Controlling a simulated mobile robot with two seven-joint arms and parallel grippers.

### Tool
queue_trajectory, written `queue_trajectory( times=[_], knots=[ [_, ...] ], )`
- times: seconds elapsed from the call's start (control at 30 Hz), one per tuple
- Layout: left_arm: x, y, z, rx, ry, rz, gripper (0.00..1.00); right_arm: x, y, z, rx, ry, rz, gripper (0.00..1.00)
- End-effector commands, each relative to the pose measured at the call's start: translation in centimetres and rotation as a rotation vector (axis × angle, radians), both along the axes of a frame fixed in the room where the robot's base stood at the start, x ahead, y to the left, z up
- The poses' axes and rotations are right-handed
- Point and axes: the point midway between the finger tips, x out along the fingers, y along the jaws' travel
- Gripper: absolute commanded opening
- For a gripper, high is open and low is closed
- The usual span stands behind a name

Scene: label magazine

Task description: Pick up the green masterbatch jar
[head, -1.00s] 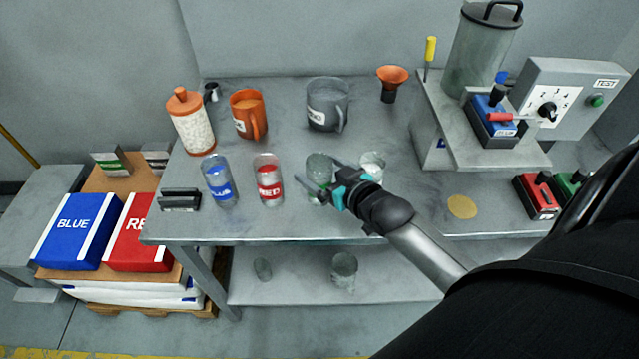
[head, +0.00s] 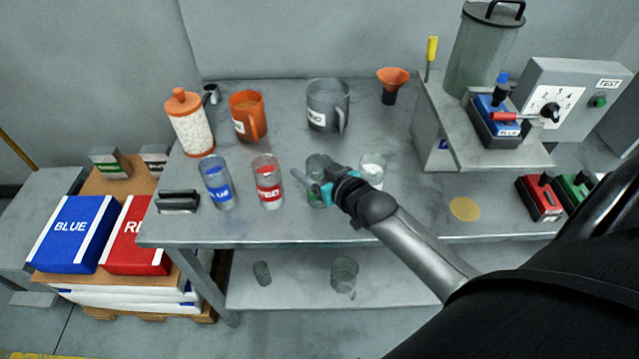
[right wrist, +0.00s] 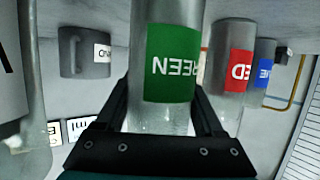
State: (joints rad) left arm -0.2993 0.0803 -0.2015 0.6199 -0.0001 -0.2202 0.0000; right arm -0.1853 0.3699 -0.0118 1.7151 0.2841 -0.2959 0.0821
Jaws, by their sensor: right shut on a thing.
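The green masterbatch jar (head: 318,165) stands on the table, third in the row of jars, partly hidden behind my right gripper in the head view. It is a clear jar with a green label, which reads GREEN upside down in the right wrist view (right wrist: 172,62). My right gripper (head: 312,187) is shut on the jar, with its two fingers (right wrist: 163,115) on either side below the label. I cannot tell any gap between the jar and the table. My left gripper is not in view.
The red jar (head: 268,182) and blue jar (head: 216,184) stand left of the green jar; a jar with white contents (head: 372,169) stands close on its right. Behind are a grey jug (head: 326,105) and an orange jug (head: 247,116). A raised stand (head: 485,152) is at right.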

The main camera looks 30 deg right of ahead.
Motion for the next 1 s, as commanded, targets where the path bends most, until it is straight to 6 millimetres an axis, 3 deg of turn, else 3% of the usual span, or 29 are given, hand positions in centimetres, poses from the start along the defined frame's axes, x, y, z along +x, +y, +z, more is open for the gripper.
queue_trajectory(
  times=[0.07, 0.47, 0.77, 1.0],
  knots=[
    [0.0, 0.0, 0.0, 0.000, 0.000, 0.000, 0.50, 0.0, 0.0, 0.0, 0.000, 0.000, 0.000, 0.51],
    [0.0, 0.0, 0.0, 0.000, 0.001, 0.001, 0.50, 0.0, 0.0, 0.0, 0.000, 0.001, 0.000, 0.06],
    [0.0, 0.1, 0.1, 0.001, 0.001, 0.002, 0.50, 0.0, 0.0, 0.2, -0.001, -0.002, 0.000, 0.04],
    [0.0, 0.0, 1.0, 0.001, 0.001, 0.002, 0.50, 0.0, 0.0, 2.7, -0.001, -0.004, 0.000, 0.04]
  ],
)
